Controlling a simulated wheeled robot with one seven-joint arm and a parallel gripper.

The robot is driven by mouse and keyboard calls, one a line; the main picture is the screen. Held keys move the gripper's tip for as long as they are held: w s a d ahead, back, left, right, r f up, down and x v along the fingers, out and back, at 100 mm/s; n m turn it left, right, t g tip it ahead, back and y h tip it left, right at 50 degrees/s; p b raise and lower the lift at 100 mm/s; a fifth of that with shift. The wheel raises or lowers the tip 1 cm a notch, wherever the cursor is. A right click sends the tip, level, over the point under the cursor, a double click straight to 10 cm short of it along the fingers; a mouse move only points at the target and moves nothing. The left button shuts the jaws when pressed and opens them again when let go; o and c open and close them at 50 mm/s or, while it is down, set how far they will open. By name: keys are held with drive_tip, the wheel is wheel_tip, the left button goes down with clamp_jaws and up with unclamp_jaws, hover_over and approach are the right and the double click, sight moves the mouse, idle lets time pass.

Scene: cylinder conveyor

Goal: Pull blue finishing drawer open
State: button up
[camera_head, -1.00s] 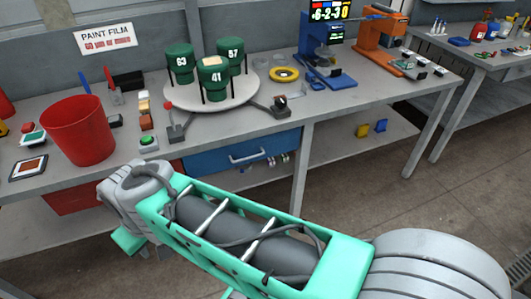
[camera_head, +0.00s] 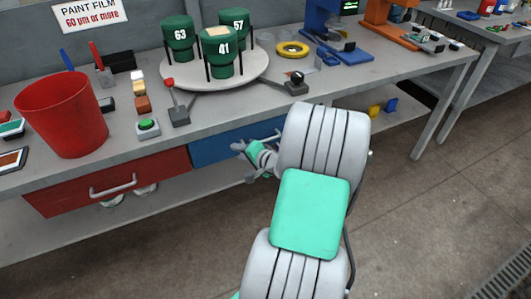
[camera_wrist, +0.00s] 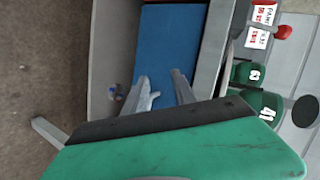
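The blue drawer (camera_head: 215,148) is under the workbench, right of the red drawer, and looks shut. My arm covers its right part in the head view. The blue drawer front (camera_wrist: 172,45) also fills the upper middle of the wrist view, with its pale handle (camera_wrist: 146,94) standing out from it. My gripper (camera_head: 246,162) is in front of the blue drawer by its handle. In the wrist view my gripper (camera_wrist: 112,108) is open, its two fingers wide apart, with the handle showing between them. I cannot tell whether either finger touches it.
A red drawer (camera_head: 120,182) with a handle is on the left. On the bench (camera_head: 215,108) stand a red bin (camera_head: 62,118), a white turntable (camera_head: 259,72) with green canisters, and a lever (camera_head: 179,114) near the front edge. The floor at the right is clear.

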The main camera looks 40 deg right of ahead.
sight(265, 141)
drive_tip(key=s+d+f+m+t+h+b, duration=0.1)
drive_tip(key=s+d+f+m+t+h, duration=0.25)
drive_tip(key=d+m, duration=0.5)
drive_tip(key=shift+n+g+h, duration=0.65)
drive_tip(key=shift+n+g, duration=0.1)
drive_tip(key=shift+n, duration=0.2)
drive_tip(key=w+d, duration=0.1)
drive_tip(key=w, duration=0.1)
drive_tip(key=w+d, duration=0.3)
drive_tip(key=shift+w+f, duration=0.2)
drive_tip(key=shift+w, duration=0.15)
clamp_jaws()
drive_tip(key=shift+a, duration=0.1)
